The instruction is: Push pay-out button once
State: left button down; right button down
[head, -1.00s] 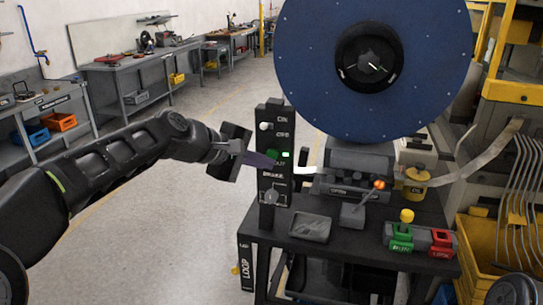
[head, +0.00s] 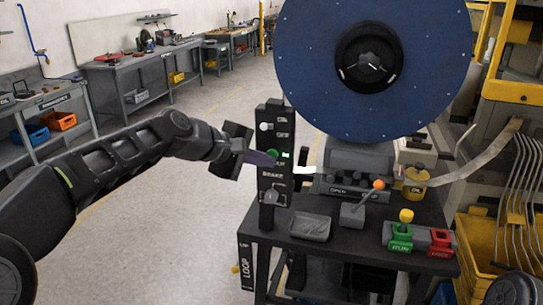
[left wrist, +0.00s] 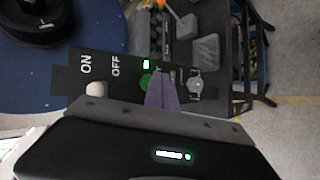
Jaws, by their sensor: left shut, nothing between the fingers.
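A black upright control panel (head: 265,225) stands at the left end of the machine table. The green pay-out button (head: 272,153) is on its face, with a small lit green light (head: 287,155) beside it. My left gripper (head: 270,160) is shut and empty, its purple fingers pointing right at the panel. Their tips overlap the button's lower edge and part of the label below. In the left wrist view the fingers (left wrist: 160,88) lie right beside the green button (left wrist: 145,82) and partly cover it. I cannot tell whether they touch it.
A white ON/OFF knob (head: 264,126) sits above the button and a grey brake knob (head: 271,196) below. A big blue reel (head: 310,70) rises behind. An orange-tipped lever (head: 378,184) and green and red switches (head: 401,238) are on the table. Open floor lies left.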

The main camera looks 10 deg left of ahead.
pick_arm(q)
jog(key=shift+w+p, duration=0.3)
jog(key=shift+w, duration=0.2)
dwell(0.3)
jog(key=shift+s, duration=0.1)
jog(key=shift+s+b, duration=0.55)
jog(key=shift+s, duration=0.3)
jog(key=s+b, duration=0.2)
jog(key=s, duration=0.3)
jog(key=shift+a, duration=0.2)
